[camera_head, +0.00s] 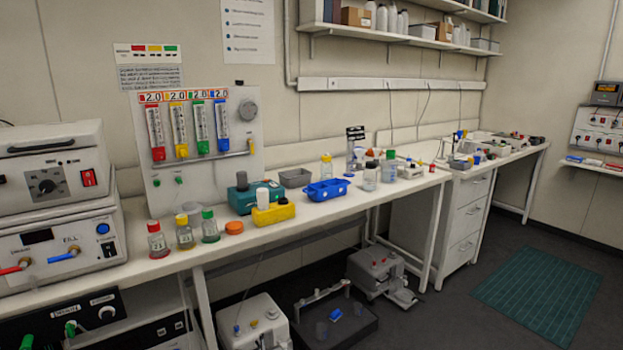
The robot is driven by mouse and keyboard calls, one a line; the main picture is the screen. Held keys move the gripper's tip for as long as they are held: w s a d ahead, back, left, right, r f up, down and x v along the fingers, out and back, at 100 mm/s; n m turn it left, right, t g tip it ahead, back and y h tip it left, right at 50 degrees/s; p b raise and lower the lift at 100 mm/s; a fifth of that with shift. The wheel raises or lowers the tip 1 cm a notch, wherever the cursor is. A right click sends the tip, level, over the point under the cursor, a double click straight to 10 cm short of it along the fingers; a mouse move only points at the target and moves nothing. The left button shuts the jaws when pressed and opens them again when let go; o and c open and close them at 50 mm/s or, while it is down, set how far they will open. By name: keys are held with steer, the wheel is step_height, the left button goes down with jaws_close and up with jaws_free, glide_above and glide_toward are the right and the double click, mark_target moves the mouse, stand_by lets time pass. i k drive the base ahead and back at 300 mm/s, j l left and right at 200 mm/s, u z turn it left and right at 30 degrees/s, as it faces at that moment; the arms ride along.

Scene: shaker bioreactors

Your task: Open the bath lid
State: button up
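A white bench unit with a dial and a red switch (50,185) stands at the far left of the bench. It looks like the bath. Its top, which looks like a lid (50,138), has a dark handle (40,146) along the front and appears shut. Its left side is cut off by the picture edge. It rests on a second white unit (75,238) with a small display, a blue button and red and blue taps. My gripper is not in view.
A flowmeter panel (200,145) stands right of the bath. Several small bottles (185,232), a yellow block (273,213) and a blue rack (327,189) occupy the bench (240,245). Equipment (252,325) sits on the floor below. Open floor lies around a green mat (537,292).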

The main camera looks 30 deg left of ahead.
mark_target(16, 141)
steer(key=i+u, duration=0.35)
steer(key=i+l+u, duration=0.15)
steer(key=i+u, duration=0.15)
steer(key=i, duration=0.3)
steer(key=i+l+u, duration=0.2)
steer(key=i+u, duration=0.15)
steer(key=i, duration=0.1)
